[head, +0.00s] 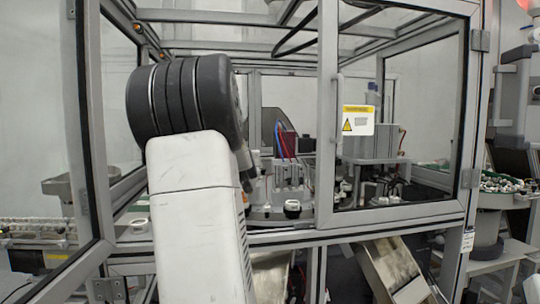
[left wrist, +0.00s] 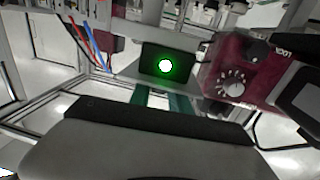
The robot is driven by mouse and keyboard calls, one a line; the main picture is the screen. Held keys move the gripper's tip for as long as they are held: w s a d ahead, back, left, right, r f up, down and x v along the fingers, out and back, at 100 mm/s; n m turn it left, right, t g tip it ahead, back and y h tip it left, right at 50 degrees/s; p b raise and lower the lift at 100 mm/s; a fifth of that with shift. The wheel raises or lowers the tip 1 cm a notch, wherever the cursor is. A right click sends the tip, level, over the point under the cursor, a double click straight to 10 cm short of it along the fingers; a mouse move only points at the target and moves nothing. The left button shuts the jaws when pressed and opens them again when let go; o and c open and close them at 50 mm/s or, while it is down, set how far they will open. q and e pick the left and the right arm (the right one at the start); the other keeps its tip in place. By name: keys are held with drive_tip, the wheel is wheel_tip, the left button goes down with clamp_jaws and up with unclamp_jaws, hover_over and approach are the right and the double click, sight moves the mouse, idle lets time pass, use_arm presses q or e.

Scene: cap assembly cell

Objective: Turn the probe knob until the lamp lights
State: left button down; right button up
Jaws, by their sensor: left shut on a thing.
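In the left wrist view a lamp (left wrist: 166,66) glows white with a green halo on a small dark panel. To its right is a maroon box (left wrist: 214,65) with a marked dial knob (left wrist: 233,83) and a smaller black knob (left wrist: 257,53). My left gripper (left wrist: 163,100) shows with its grey and black body along the bottom and greenish pieces reaching up below the lamp panel. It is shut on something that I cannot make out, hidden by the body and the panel. In the head view my left arm hides the gripper. The right gripper is in neither view.
The cell's metal frame surrounds the work area. A door panel with a yellow warning sign (head: 358,120) stands right of the opening. A small black and white part (head: 292,208) stands on the bench. A feeder bowl (head: 500,198) with loose parts is at the right.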

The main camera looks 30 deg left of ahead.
use_arm(q)
drive_tip(key=c, duration=1.2)
unclamp_jaws()
drive_tip(key=v, duration=0.7)
drive_tip(key=shift+s+d, duration=0.25)
drive_tip(key=shift+s, duration=0.1)
